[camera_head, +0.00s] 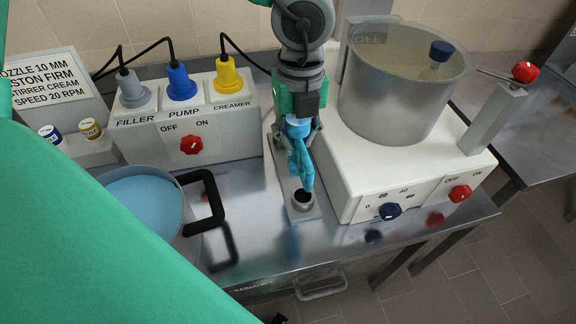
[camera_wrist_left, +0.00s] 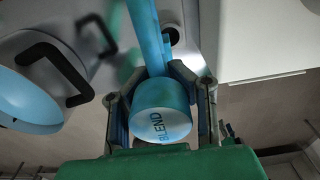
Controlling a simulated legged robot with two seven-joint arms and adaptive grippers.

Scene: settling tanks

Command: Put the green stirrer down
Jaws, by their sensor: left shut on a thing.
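My left gripper (camera_head: 300,135) hangs down from the top of the head view, shut around a blue-teal stirrer (camera_head: 301,165). In the left wrist view the gripper (camera_wrist_left: 160,90) has a finger on each side of the stirrer's round cap (camera_wrist_left: 160,112), which reads BLEND. The stirrer looks more blue than green. Its long flat part points down toward a small metal ring with a dark hole (camera_head: 302,200) on a narrow metal plate. The hole also shows beside the stirrer in the wrist view (camera_wrist_left: 174,36). I cannot tell whether the tip touches anything. My right gripper is not in view.
A white mixer base (camera_head: 400,165) with a steel pot (camera_head: 400,95) stands close on the right. A control box (camera_head: 190,130) with grey, blue and yellow plugs is left. A pan of blue liquid (camera_head: 145,200) with a black handle (camera_head: 207,205) sits front left. Bare steel table (camera_head: 255,235) lies in front.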

